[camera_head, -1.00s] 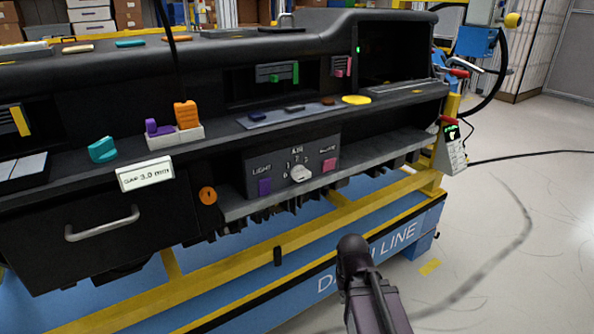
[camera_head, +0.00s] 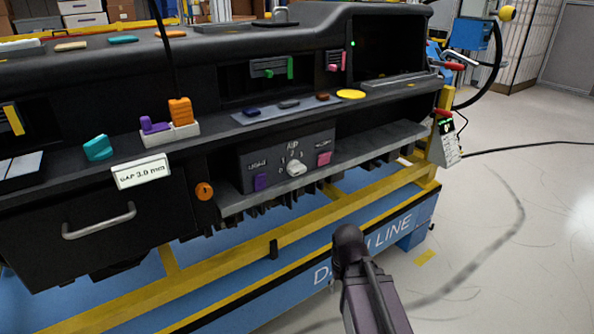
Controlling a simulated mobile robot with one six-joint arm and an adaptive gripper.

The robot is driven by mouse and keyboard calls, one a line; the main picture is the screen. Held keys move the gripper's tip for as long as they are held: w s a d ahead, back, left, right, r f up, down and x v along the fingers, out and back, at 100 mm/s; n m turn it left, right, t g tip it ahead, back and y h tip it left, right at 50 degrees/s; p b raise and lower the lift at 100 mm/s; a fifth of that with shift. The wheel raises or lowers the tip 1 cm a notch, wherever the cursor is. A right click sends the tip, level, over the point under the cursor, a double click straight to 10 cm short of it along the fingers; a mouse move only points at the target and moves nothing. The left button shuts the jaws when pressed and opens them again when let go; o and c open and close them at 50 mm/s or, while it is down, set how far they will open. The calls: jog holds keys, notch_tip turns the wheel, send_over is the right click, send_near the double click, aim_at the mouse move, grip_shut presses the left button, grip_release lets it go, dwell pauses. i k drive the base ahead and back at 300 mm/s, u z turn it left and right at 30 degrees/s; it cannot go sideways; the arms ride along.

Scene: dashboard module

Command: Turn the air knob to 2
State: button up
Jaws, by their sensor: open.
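The air knob (camera_head: 296,169) is a small white knob on a dark control panel (camera_head: 250,160) low in the middle of the dashboard. Small white marks and the label AIR stand above it; its pointer is too small to read. A purple square button (camera_head: 261,182) under LIGHT is to its left, and a pink one (camera_head: 324,158) to its right. A dark, rounded part of my arm shows at the bottom centre, in front of the frame and apart from the knob. My gripper's fingers do not show.
A grey ledge (camera_head: 380,143) runs under the panel. A drawer with a metal handle (camera_head: 100,222) and an orange round knob (camera_head: 204,191) are to the left. Yellow rails (camera_head: 300,217) and a blue base (camera_head: 385,235) lie below. Open floor (camera_head: 510,240) is at the right.

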aim_at(295, 168)
jog(key=u, duration=0.1)
jog(key=k, duration=1)
jog(key=z, duration=0.9)
jog(key=i, duration=0.45)
jog(key=u, duration=0.15)
